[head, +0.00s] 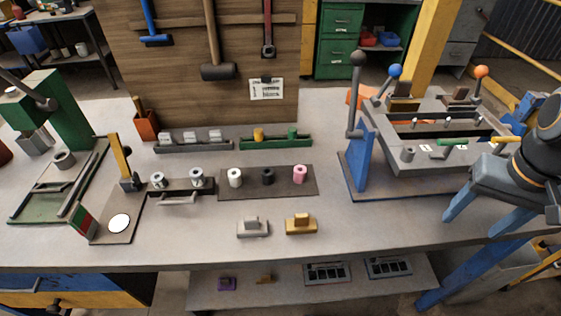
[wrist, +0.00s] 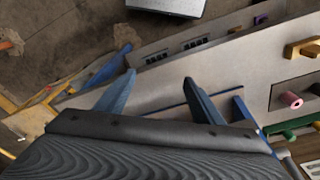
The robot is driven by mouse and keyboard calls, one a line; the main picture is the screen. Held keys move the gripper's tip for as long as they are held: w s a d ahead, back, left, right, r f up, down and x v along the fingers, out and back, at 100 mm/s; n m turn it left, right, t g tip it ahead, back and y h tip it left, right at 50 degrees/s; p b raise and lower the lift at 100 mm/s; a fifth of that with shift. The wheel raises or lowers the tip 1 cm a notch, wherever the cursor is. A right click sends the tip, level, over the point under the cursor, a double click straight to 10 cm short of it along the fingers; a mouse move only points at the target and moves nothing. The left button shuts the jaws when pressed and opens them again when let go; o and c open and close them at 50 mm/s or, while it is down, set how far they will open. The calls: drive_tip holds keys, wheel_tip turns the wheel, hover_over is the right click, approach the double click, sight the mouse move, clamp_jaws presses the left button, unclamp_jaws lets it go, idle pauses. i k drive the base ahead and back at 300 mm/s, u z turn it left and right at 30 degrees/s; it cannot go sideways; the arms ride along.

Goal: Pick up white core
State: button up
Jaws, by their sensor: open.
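My gripper (head: 468,225) is open and empty at the far right in the head view, well away from the white core. In the wrist view its blue fingers (wrist: 159,80) are spread with nothing between them. The pink core (wrist: 291,99) shows there; the white core does not.
A lever press with a blue post (head: 360,155) stands between my gripper and the mat. Grey (head: 252,228) and yellow (head: 301,225) blocks lie in front of the mat. Grey (head: 194,142) and green (head: 275,141) racks stand behind it. A fixture with metal cores (head: 197,177) is left.

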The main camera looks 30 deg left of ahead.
sight(234, 176)
drive_tip(key=u, duration=2.45)
drive_tip(key=k, duration=1.25)
drive_tip(key=z, duration=0.1)
drive_tip(key=i, duration=0.6)
drive_tip(key=z, duration=0.55)
drive_tip(key=i, duration=0.9)
drive_tip(key=u, duration=0.4)
